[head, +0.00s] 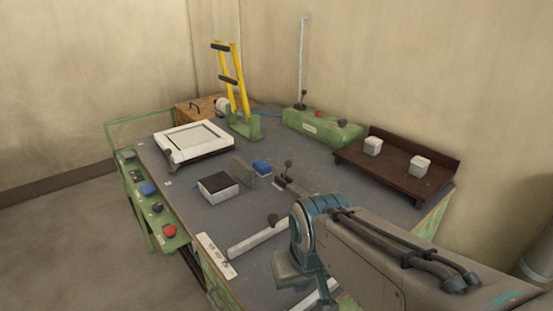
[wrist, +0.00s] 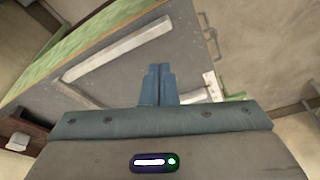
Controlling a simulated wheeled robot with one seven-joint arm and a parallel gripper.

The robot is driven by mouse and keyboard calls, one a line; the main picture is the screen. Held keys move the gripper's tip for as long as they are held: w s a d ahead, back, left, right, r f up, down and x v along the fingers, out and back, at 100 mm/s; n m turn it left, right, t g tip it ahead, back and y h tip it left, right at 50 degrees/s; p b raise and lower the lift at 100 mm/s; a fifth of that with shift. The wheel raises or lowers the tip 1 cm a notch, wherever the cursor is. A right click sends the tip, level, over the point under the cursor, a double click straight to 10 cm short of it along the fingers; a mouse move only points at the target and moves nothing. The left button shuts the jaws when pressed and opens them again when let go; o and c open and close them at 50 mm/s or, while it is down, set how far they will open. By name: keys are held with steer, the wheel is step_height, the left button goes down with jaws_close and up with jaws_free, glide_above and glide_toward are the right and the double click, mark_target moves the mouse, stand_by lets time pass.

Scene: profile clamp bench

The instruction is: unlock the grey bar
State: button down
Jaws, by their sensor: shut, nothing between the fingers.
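A long light grey bar (head: 258,238) lies on the bench near its front in the head view. A second pale bar (head: 318,297) lies nearer the front edge, partly behind my arm. I cannot tell which bar is the grey one meant. In the wrist view one pale bar (wrist: 120,50) lies left of my gripper (wrist: 160,69), and another (wrist: 75,94) runs toward the gripper's body, which hides its far part. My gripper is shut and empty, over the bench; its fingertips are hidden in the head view.
A brown shelf (head: 390,172) holds two white cubes. A green side panel (head: 160,213) carries buttons. Grey bench surface (head: 215,222) is bare at left.

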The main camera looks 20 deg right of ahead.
steer(key=w+a+f+m+t+y+b, duration=0.1)
steer(key=w+a+f+m+y+b, duration=0.3)
steer(key=w+m, duration=0.65)
steer(key=w+f+m+t+y+b, duration=0.15)
steer(key=w+m+y, duration=0.45)
steer(key=m, duration=0.8)
steer(key=w+d+m+t+h+b, duration=0.1)
steer(key=w+d+m+t+h, duration=0.1)
steer(key=w+d+m+t, duration=0.2)
steer(key=w+d+f+m+t+h+b, duration=0.1)
steer(key=w+d+m+t, duration=0.3)
steer(key=w+d+m, duration=0.3)
steer(key=w+d+f+m+t+h+b, duration=0.1)
steer(key=w+d+m+t, duration=0.3)
steer(key=d+m, duration=0.8)
steer(key=shift+w+f+m+h+b, duration=0.2)
steer(key=shift+w+m+h+b, duration=0.55)
steer(key=shift+m, duration=1.1)
steer(key=shift+w, duration=0.35)
